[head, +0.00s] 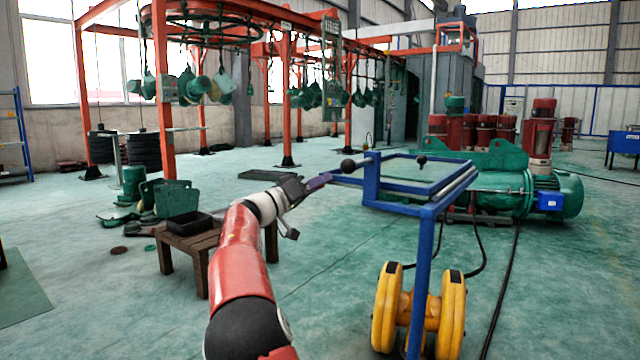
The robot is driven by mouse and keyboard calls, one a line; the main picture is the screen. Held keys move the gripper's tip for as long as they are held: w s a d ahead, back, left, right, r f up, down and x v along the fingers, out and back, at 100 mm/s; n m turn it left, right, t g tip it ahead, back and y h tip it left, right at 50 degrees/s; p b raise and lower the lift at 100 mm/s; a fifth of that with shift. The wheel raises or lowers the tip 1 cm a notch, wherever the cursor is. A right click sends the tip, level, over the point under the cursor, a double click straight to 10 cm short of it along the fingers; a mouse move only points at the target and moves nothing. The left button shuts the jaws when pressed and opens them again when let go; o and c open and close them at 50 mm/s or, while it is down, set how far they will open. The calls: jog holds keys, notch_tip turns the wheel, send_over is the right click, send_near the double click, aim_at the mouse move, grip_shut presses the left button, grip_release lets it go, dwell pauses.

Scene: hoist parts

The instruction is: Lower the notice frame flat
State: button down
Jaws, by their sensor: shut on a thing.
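The blue notice frame (403,191) is an open metal frame on top of a blue post (421,275), to the right of my arm. A grey bar (456,183) runs along its right side. Its tilt is hard to judge from this view. Two dark round knobs show, one near its left corner (348,165) and one over its far side (421,160). My gripper (322,181) is at the frame's left side, shut on the frame. The fingertips are small and dark, and the exact part between them cannot be made out.
Yellow wheels (452,315) sit at the post's foot, with black cables on the floor beside them. A wooden stand (185,250) with a black tray (190,223) is left of my arm. Green machinery (500,190) stands close behind the frame.

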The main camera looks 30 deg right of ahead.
jog(key=shift+s+d+f, duration=0.1)
jog(key=shift+f, duration=0.2)
jog(key=c, duration=1.1)
grip_release()
jog(key=shift+c, duration=0.2)
jog(key=shift+r, duration=0.1)
jog(key=v, duration=0.8)
jog(key=shift+b, duration=0.35)
jog(key=shift+d, duration=0.1)
